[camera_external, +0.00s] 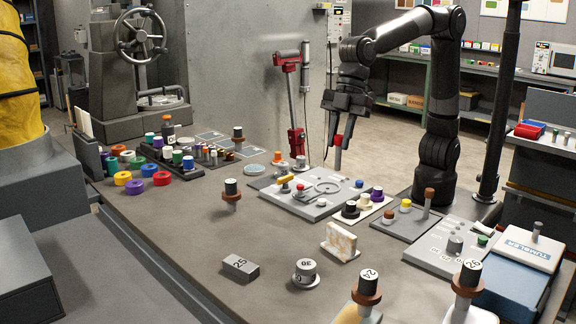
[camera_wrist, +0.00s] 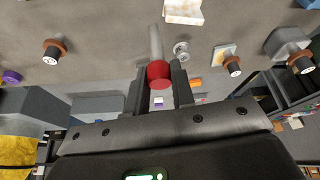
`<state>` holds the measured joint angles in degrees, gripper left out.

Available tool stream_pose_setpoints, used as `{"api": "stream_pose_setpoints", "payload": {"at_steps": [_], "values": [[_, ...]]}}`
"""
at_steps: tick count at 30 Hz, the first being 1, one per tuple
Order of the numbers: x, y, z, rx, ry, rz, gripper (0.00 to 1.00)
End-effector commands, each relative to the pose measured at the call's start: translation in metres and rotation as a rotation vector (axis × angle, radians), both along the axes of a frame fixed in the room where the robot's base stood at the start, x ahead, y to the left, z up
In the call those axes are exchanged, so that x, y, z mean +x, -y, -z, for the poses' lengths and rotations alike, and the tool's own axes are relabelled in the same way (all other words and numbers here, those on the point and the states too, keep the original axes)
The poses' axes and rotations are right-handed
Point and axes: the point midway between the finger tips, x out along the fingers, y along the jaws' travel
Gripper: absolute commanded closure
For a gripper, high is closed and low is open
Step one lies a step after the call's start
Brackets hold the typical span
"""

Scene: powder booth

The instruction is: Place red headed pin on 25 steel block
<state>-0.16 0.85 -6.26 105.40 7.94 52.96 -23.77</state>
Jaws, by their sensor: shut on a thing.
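The red headed pin (camera_external: 338,150) is held by its red head in my gripper (camera_external: 344,118), with its pale grey shaft pointing down, above the back edge of the grey fixture board. In the wrist view the red head (camera_wrist: 159,74) sits between the two dark fingers of my gripper (camera_wrist: 160,80), and the shaft (camera_wrist: 155,40) extends away from them. The 25 steel block (camera_external: 240,267) is a low grey block marked 25, lying on the bench at the front, well away from the pin. Its top is bare. I cannot make it out in the wrist view.
The fixture board (camera_external: 290,203) carries a ring and small parts. A black-topped peg (camera_external: 231,192), a marbled block (camera_external: 341,241), a round piece marked 30 (camera_external: 306,271) and a tall piece marked 24 (camera_external: 367,284) stand around the block. Bench left of the block is clear.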

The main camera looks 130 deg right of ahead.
Motion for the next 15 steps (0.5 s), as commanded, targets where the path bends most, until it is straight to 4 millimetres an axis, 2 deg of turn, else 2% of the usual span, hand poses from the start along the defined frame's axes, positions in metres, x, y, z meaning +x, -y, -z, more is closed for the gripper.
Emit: {"api": "stream_pose_setpoints", "payload": {"at_steps": [1,3,8,15], "values": [[0.017,0.007,-0.001,-0.001,-0.002,0.004,1.0],[0.038,0.014,-0.003,-0.002,-0.002,0.004,1.0],[0.084,0.035,-0.004,-0.001,-0.003,0.002,1.0],[0.148,0.069,0.004,0.007,-0.003,-0.004,1.0]]}}
